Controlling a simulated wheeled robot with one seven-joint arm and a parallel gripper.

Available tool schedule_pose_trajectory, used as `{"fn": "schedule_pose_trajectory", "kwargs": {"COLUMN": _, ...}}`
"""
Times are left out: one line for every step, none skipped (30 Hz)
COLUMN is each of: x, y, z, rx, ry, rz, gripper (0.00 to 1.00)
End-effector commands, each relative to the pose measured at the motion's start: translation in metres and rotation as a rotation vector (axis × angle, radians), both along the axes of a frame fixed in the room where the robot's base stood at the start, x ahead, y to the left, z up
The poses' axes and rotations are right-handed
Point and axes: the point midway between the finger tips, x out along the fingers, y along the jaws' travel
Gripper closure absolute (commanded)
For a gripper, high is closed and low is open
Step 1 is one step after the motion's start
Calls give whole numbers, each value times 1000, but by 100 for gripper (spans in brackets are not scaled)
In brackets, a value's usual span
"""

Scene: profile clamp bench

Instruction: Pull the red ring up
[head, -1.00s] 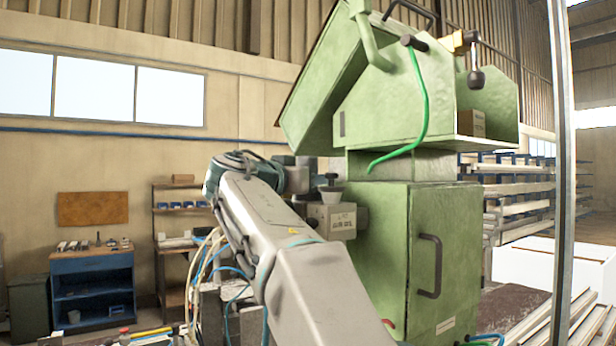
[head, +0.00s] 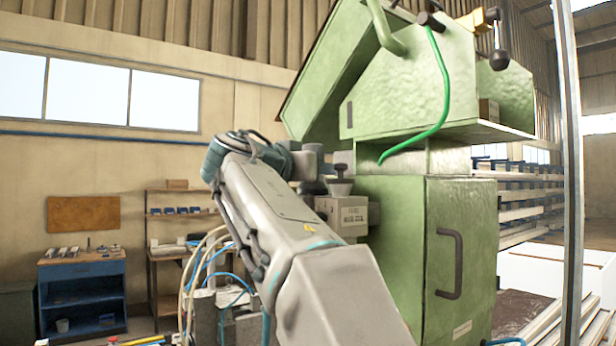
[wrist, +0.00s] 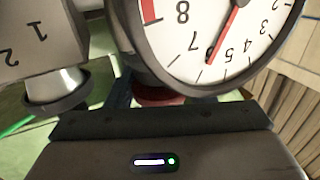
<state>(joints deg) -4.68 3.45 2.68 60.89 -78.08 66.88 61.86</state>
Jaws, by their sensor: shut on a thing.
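The red ring (wrist: 158,95) shows in the wrist view as a dark red band under the round gauge, partly covered by the dark front edge of my gripper. My gripper (wrist: 160,101) is shut on the red ring; its fingertips are mostly hidden. The white gauge (wrist: 205,30) has a red needle and stands just beyond the ring. In the head view my arm reaches to the front of the green machine (head: 395,255); the ring and the gripper's jaws cannot be made out there.
A grey block marked 1 and 2 (wrist: 35,40) stands close left of the gauge in the wrist view. In the head view a green hose (head: 445,90) hangs from the machine, and a door handle (head: 452,263) sticks out. A blue workbench (head: 82,295) stands far left.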

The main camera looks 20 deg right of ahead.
Motion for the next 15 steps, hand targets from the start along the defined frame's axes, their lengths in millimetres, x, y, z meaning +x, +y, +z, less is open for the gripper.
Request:
{"fn": "schedule_pose_trajectory", "kwargs": {"x": -1, "y": 0, "z": 3, "rx": -6, "ry": -2, "rz": -1, "gripper": 92}}
{"fn": "schedule_pose_trajectory", "kwargs": {"x": -1, "y": 1, "z": 3, "rx": -7, "ry": -2, "rz": 1, "gripper": 92}}
{"fn": "schedule_pose_trajectory", "kwargs": {"x": 0, "y": 2, "z": 4, "rx": -7, "ry": -2, "rz": 3, "gripper": 92}}
{"fn": "schedule_pose_trajectory", "kwargs": {"x": 0, "y": 3, "z": 4, "rx": -6, "ry": -3, "rz": 4, "gripper": 92}}
{"fn": "schedule_pose_trajectory", "kwargs": {"x": 0, "y": 4, "z": 4, "rx": -6, "ry": -3, "rz": 6, "gripper": 49}}
{"fn": "schedule_pose_trajectory", "kwargs": {"x": 0, "y": 4, "z": 4, "rx": -7, "ry": -4, "rz": 7, "gripper": 42}}
{"fn": "schedule_pose_trajectory", "kwargs": {"x": 0, "y": 5, "z": 4, "rx": -6, "ry": -3, "rz": 8, "gripper": 42}}
{"fn": "schedule_pose_trajectory", "kwargs": {"x": 0, "y": 5, "z": 4, "rx": -6, "ry": -3, "rz": 8, "gripper": 42}}
{"fn": "schedule_pose_trajectory", "kwargs": {"x": 0, "y": 5, "z": 4, "rx": -6, "ry": -2, "rz": 9, "gripper": 42}}
{"fn": "schedule_pose_trajectory", "kwargs": {"x": 0, "y": 6, "z": 3, "rx": -6, "ry": -2, "rz": 9, "gripper": 42}}
{"fn": "schedule_pose_trajectory", "kwargs": {"x": 1, "y": 6, "z": 3, "rx": -6, "ry": -2, "rz": 9, "gripper": 42}}
{"fn": "schedule_pose_trajectory", "kwargs": {"x": 1, "y": 6, "z": 3, "rx": -5, "ry": -2, "rz": 10, "gripper": 42}}
{"fn": "schedule_pose_trajectory", "kwargs": {"x": 1, "y": 6, "z": 3, "rx": -5, "ry": -2, "rz": 10, "gripper": 42}}
{"fn": "schedule_pose_trajectory", "kwargs": {"x": 1, "y": 6, "z": 3, "rx": -5, "ry": -2, "rz": 10, "gripper": 42}}
{"fn": "schedule_pose_trajectory", "kwargs": {"x": 0, "y": 7, "z": 2, "rx": -5, "ry": -2, "rz": 10, "gripper": 42}}
